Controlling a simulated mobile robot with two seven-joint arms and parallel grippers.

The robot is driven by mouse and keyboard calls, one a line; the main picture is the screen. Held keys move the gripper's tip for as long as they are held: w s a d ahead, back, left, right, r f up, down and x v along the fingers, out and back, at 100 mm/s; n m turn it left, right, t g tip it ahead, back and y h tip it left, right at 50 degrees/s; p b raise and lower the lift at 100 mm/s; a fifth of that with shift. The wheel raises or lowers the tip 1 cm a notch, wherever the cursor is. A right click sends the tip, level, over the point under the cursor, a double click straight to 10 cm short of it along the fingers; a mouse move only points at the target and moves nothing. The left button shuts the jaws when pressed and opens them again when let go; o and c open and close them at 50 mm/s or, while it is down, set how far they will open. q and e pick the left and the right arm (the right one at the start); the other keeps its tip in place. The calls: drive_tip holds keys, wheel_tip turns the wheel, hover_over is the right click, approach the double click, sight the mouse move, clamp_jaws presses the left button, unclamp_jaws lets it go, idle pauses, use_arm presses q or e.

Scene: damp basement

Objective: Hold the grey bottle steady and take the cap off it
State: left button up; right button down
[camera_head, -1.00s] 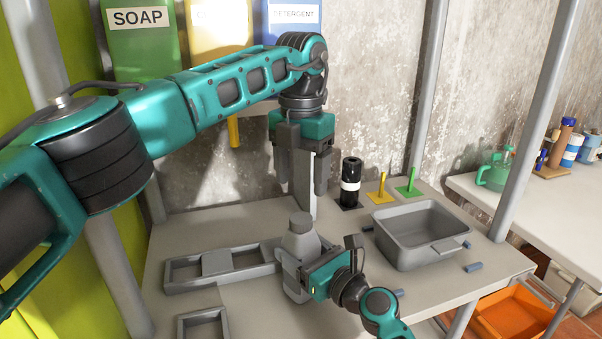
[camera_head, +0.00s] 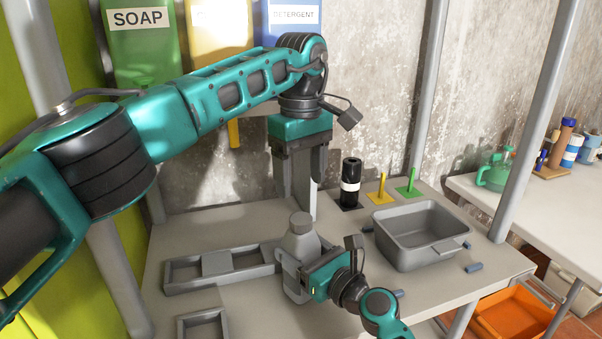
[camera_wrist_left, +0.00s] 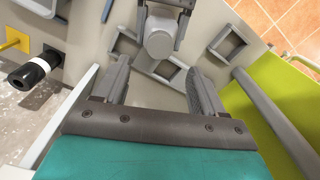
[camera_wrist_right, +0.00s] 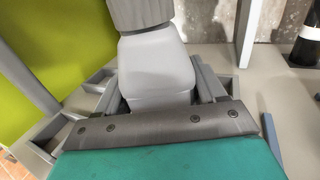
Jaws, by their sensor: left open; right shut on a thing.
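The grey bottle (camera_head: 303,246) stands upright on the table, with its darker grey cap (camera_head: 300,222) on top. My right gripper (camera_head: 297,277) is shut around the bottle's body; the right wrist view shows the bottle (camera_wrist_right: 155,68) between its fingers and the ribbed cap (camera_wrist_right: 140,12) above. My left gripper (camera_head: 300,198) is open and empty above the cap, fingers pointing down. In the left wrist view the cap (camera_wrist_left: 159,44) shows from above, beyond the open fingertips of the left gripper (camera_wrist_left: 159,75) and apart from them.
A grey divided tray (camera_head: 185,283) lies left of the bottle, with a smaller tray (camera_head: 203,324) in front. A grey bin (camera_head: 405,262) stands to the right. A black bottle (camera_head: 350,178) and yellow (camera_head: 378,198) and green (camera_head: 410,190) pieces stand behind.

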sight(301, 218)
use_arm(q)
drive_tip(key=m, duration=0.4)
drive_tip(key=shift+f, duration=0.2)
wheel_tip(301, 218, down, 8)
drive_tip(key=shift+r, duration=0.15)
